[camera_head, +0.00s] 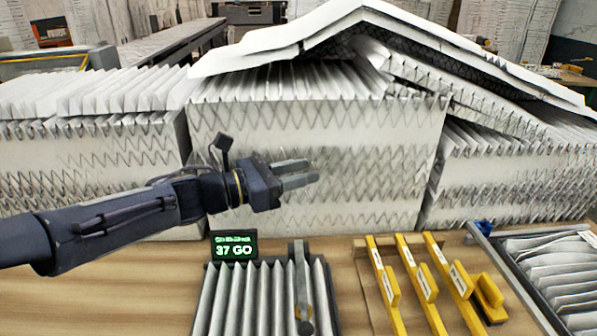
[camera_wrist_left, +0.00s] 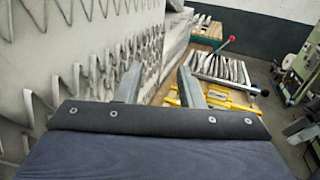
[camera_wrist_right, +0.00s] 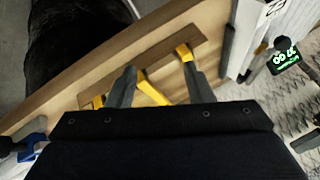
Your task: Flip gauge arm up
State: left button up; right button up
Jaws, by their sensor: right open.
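The gauge arm (camera_head: 301,285) is a grey metal bar with a rounded orange-marked end. It lies flat along the right part of a pleated filter (camera_head: 240,295) in a dark frame. A small display (camera_head: 234,246) behind the filter reads "37 GO" in green; it also shows in the right wrist view (camera_wrist_right: 286,57). My left gripper (camera_head: 302,174) is open and empty, above and behind the gauge arm, in front of the large filter stack. My right gripper (camera_wrist_right: 160,88) is open and shows only in its wrist view, over the yellow tools, with nothing clearly held.
Yellow gauges (camera_head: 412,285) lie on a board right of the filter. A tray of pleated filters (camera_head: 480,235) stands at the far right. Large pleated filter stacks (camera_head: 320,135) form a wall along the back. Bare wooden table (camera_head: 100,300) lies at the left.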

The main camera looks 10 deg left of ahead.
pick_arm(q)
jog(key=shift+o, duration=1)
jog(key=b+v, duration=0.1)
jog(key=v, duration=0.6)
jog(key=shift+s+a+b, duration=0.25)
jog(key=shift+a+b, duration=0.1)
jog(key=shift+b, duration=0.05)
jog(key=shift+o, duration=0.3)
